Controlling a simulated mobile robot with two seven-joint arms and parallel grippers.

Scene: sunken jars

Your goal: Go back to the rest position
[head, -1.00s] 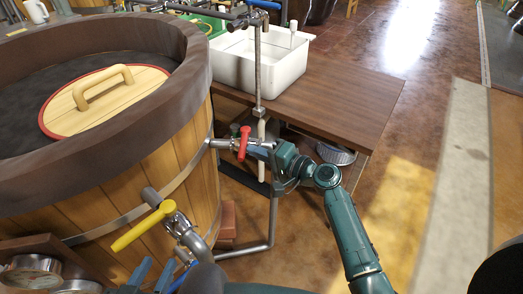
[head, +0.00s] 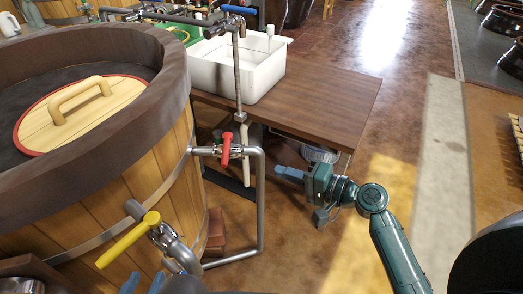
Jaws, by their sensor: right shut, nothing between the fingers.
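My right gripper (head: 290,173) is shut and empty. It is in the open space right of the pipes, with its blue fingers pointing left. A clear gap separates it from the red valve handle (head: 226,148), which stands upright on the pipe beside the wooden vat. My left gripper (head: 143,284) shows only as two blue fingertips at the bottom edge, with a gap between them. It is just below the yellow valve handle (head: 127,242), and most of it is hidden below the picture.
The wooden vat (head: 150,170) with its round lid (head: 80,112) fills the left. A brown table (head: 325,110) carrying a white basin (head: 262,75) stands behind the pipes (head: 262,205). The floor (head: 395,130) to the right is free.

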